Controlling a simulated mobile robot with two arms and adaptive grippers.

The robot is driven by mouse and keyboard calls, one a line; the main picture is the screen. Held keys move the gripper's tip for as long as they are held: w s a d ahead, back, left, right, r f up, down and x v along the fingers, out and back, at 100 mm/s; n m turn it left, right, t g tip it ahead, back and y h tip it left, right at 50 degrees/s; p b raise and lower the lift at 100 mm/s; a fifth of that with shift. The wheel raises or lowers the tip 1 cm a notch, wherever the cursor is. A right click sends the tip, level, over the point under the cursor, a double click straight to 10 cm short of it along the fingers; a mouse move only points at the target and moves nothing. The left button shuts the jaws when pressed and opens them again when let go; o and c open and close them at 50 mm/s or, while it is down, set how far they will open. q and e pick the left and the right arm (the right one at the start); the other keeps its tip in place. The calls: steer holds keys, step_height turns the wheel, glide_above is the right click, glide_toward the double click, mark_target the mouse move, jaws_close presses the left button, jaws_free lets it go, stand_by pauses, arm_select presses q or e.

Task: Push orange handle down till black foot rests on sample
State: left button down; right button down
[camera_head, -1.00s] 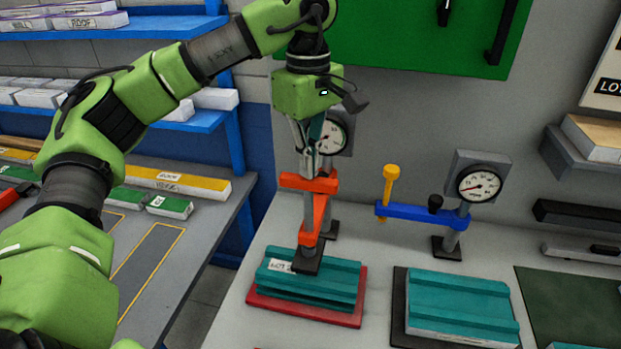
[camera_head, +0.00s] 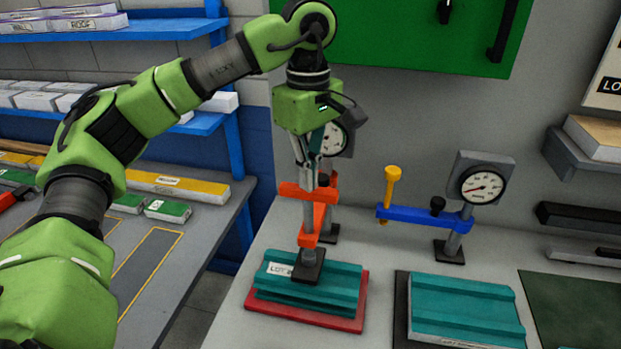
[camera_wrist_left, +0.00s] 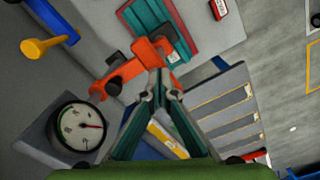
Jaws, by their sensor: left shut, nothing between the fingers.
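The orange handle (camera_head: 309,191) is a crossbar on top of a grey rod that passes through an orange arm on a post. The black foot (camera_head: 308,266) at the rod's lower end is at the top of the teal ribbed sample (camera_head: 342,287); I cannot tell whether a thin gap is left. The sample has a white label and lies on a red base. My left gripper (camera_head: 307,184) is shut and empty, pointing down with its tips at the handle's top.
A dial gauge (camera_head: 334,138) stands behind my left gripper. To the right is a blue-armed press (camera_head: 425,213) with a yellow handle (camera_head: 392,185) and another dial gauge (camera_head: 483,187). A second teal panel (camera_head: 465,307) lies below it. A wall shelf (camera_head: 585,155) is at far right.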

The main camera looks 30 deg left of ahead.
arm_select(q)
steer(key=shift+f+b, duration=1.15)
steer(key=shift+f, duration=0.6)
steer(key=shift+r+p, duration=2.35)
steer(key=shift+r, duration=0.75)
steer(key=shift+f, duration=0.1)
